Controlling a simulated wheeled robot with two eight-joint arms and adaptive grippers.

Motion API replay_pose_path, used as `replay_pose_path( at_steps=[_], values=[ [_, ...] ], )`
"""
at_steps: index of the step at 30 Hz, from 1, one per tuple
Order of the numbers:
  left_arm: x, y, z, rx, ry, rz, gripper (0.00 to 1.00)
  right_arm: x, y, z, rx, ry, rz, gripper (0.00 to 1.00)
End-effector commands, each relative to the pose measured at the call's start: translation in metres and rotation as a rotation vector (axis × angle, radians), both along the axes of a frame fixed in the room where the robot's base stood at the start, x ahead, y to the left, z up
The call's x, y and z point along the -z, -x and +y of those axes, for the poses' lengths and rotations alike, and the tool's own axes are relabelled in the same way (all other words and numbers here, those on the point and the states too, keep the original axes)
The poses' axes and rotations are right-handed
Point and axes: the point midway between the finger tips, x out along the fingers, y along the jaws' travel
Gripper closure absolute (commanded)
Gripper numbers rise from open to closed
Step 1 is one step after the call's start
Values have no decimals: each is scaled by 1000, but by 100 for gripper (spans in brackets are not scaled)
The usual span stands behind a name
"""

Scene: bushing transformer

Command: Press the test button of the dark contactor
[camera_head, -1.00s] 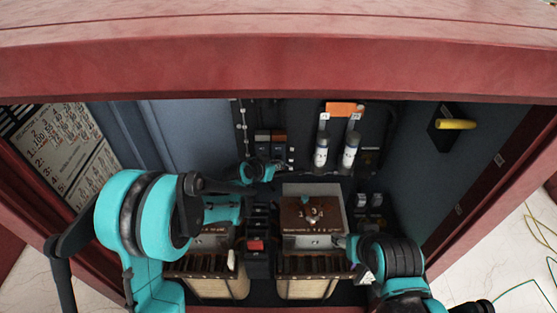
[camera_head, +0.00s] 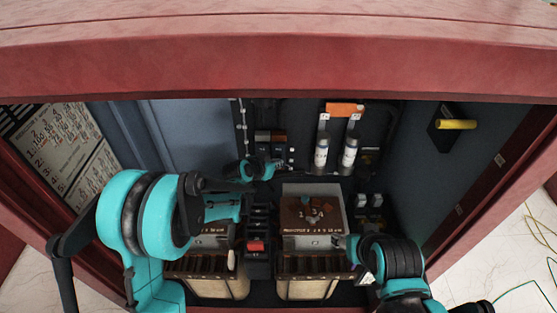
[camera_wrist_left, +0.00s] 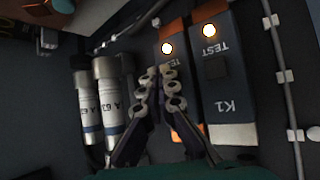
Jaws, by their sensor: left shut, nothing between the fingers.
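Two slim dark contactors stand side by side. In the left wrist view one is marked K1 (camera_wrist_left: 232,100), with a white end, a dark square button (camera_wrist_left: 215,67) and the word TEST. The other contactor (camera_wrist_left: 178,68) has an orange end and is partly covered by my gripper. I cannot tell which is meant by the dark one. In the head view they are the left contactor (camera_head: 263,146) and the right contactor (camera_head: 279,147). My left gripper (camera_wrist_left: 160,74) is shut and empty in front of the orange-ended one; contact is unclear. It also shows in the head view (camera_head: 275,168). My right gripper (camera_head: 345,242) is lower right.
Two white cylindrical fuses (camera_head: 335,152) stand right of the contactors. Bright round lights (camera_wrist_left: 209,30) glow on both contactors. A metal box (camera_head: 313,235) and a red switch (camera_head: 256,246) lie below. A yellow handle (camera_head: 456,125) is on the right wall.

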Motion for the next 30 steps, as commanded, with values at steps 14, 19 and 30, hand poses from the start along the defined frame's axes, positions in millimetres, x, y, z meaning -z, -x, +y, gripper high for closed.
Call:
replay_pose_path(
  at_steps=[14, 19, 30],
  values=[
    [0, -1, 0, 0, 1, -1, 100, 1, 0, 0, 0, 0, 0, 46],
    [0, 5, 0, 0, 1, -1, 100, 2, 0, 0, 0, 0, 0, 46],
    [0, 16, 0, 0, 1, -1, 100, 4, 0, 0, 0, 0, 0, 46]
  ],
)
